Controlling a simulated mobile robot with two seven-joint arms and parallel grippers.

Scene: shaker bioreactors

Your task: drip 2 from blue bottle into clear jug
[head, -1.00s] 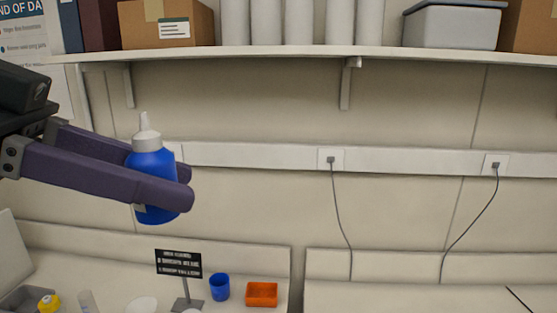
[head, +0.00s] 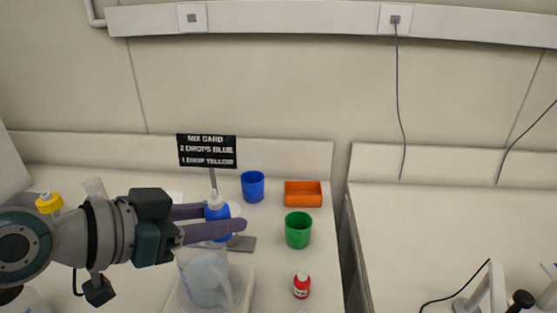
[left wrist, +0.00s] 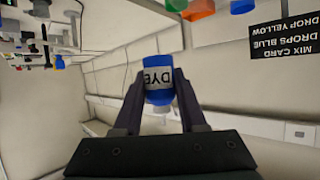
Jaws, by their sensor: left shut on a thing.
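My left gripper (head: 225,222) is shut on the blue bottle (head: 221,228), which is upright with its pale nozzle cap on top. In the left wrist view, the gripper (left wrist: 160,85) has its fingers on both sides of the blue bottle (left wrist: 158,92), whose label reads DYE; that picture is upside down. The clear jug (head: 207,282) stands at the lower middle of the head view, on a white base, just below the bottle in the picture. My right gripper is not in view.
A mix card (head: 207,151) reads 2 drops blue, 1 drop yellow. A yellow-capped bottle (head: 49,203) is behind my arm.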

